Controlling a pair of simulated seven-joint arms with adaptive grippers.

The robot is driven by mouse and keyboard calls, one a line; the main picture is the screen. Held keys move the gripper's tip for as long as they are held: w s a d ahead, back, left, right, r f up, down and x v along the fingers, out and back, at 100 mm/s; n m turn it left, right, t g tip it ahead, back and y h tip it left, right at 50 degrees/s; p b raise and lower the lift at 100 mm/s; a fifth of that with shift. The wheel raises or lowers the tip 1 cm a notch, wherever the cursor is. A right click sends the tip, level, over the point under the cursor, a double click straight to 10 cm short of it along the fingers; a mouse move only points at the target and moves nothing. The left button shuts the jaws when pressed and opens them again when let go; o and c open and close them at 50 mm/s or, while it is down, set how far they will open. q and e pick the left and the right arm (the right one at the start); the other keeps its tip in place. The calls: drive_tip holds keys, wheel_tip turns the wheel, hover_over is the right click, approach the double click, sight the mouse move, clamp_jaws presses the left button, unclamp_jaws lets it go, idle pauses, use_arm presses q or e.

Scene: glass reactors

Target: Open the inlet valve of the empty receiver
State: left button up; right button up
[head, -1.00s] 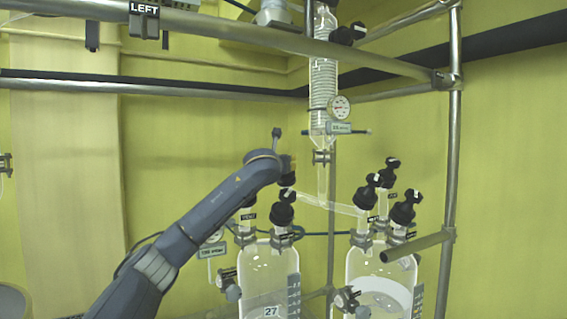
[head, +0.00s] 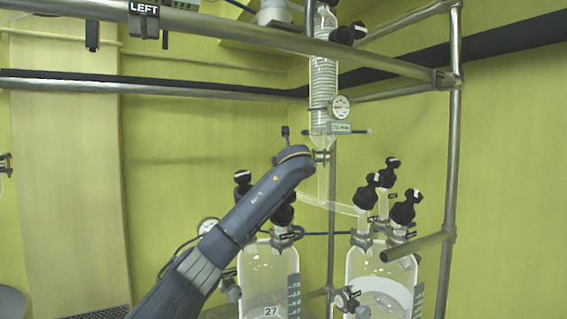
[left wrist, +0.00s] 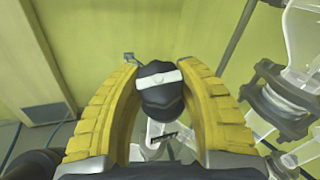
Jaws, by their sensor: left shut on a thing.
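My left gripper (left wrist: 160,66) has its yellow fingers closed around a black valve knob (left wrist: 161,98) with a white bar on top, seen in the left wrist view. In the head view my left arm hides the gripper and the held knob. The left glass receiver (head: 262,265), marked 27, looks empty. A black knob (head: 242,181) stands at its upper left, and another (head: 284,213) is partly behind my arm. The right glass receiver (head: 365,265) holds something whitish low down and has several black knobs on top. My right gripper is not in view.
A coiled glass condenser (head: 322,85) with a round gauge (head: 340,107) stands above the receivers. Slanted glass tubing (head: 335,206) runs toward the right receiver. Metal frame rails (head: 300,45) cross overhead, and a short rail (head: 415,246) juts in front at right.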

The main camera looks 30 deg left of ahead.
use_arm(q)
drive_tip(key=n+g+y, duration=0.2)
drive_tip(key=n+g, duration=0.2)
drive_tip(key=n, duration=0.1)
drive_tip(key=shift+d+f+n+g, duration=0.1)
drive_tip(key=shift+n+g, duration=0.2)
drive_tip(key=shift+g, duration=0.1)
drive_tip(key=shift+n+g+y, duration=0.4)
drive_tip(key=shift+n+g, duration=1.3)
drive_tip(key=shift+n+g, duration=0.9)
drive_tip(key=shift+n, duration=0.1)
drive_tip(key=o, duration=1.3)
drive_tip(key=shift+a+m+t, duration=0.2)
drive_tip(key=shift+m+t, duration=0.9)
drive_tip(key=shift+t, duration=0.1)
